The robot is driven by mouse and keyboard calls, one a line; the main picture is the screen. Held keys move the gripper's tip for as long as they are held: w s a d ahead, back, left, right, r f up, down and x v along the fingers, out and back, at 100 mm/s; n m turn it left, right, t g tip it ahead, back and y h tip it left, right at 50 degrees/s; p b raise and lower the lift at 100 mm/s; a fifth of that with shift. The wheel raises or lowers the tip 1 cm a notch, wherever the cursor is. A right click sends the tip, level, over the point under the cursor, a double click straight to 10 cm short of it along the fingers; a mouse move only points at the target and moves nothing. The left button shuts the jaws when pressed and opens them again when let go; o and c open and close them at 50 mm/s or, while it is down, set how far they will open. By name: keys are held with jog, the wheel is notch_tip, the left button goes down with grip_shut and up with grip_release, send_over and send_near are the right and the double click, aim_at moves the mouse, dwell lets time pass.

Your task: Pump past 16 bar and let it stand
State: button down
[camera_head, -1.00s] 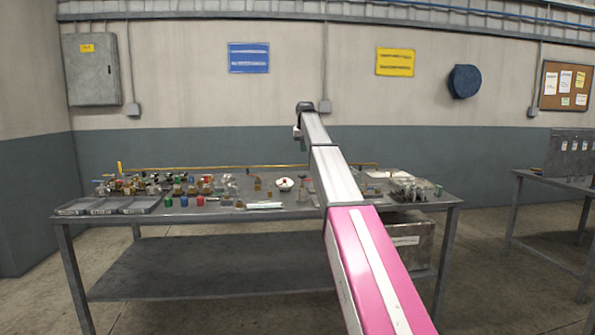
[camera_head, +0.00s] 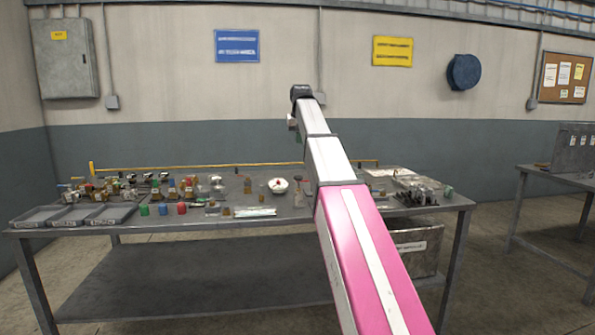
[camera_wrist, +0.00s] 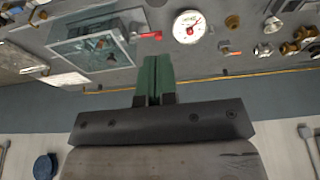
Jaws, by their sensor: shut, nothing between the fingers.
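A round white pressure gauge (camera_head: 278,185) stands on the workbench (camera_head: 240,228), left of my arm. In the wrist view the same gauge (camera_wrist: 189,27) shows its dial with a red needle, but the reading is too small to make out. A red-handled part (camera_wrist: 147,35) lies between the gauge and a clear-sided tank (camera_wrist: 92,50). My gripper (camera_wrist: 153,68) has its green fingers together, empty and apart from these things. In the head view the fingers are not clear behind my arm's end.
Grey trays (camera_head: 105,215) line the front left edge. A yellow rail (camera_head: 240,165) runs along the back. Another bench (camera_head: 560,172) stands at right.

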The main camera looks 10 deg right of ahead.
aim_at(298, 177)
jog(key=x, duration=0.8)
jog(key=s+x, duration=0.1)
jog(key=x, duration=0.4)
jog(key=shift+f, duration=0.65)
jog(key=shift+f, duration=1.8)
notch_tip(298, 177, up, 5)
jog(key=shift+w+f, duration=0.15)
jog(key=shift+w, duration=0.05)
jog(key=v, duration=0.9)
jog(key=shift+s+r, duration=0.25)
jog(key=shift+s, duration=0.05)
